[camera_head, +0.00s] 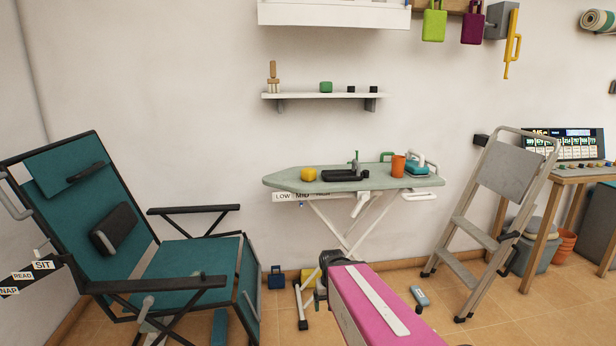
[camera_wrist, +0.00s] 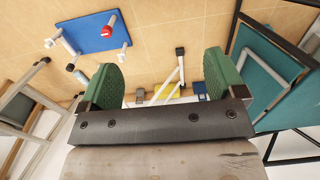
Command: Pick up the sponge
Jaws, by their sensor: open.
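I cannot tell for sure which thing is the sponge. A larger yellow thing (camera_head: 307,275) is on the floor beneath the board, partly hidden; a yellow patch (camera_wrist: 168,90) also shows between the fingers in the wrist view, farther off. My gripper (camera_wrist: 163,80) is open, with two green-padded fingers wide apart and nothing between them. It points over the tiled floor.
A teal folding chair (camera_head: 200,262) stands left, a stepladder (camera_head: 490,215) right. A blue slab with legs (camera_wrist: 88,32) shows in the wrist view.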

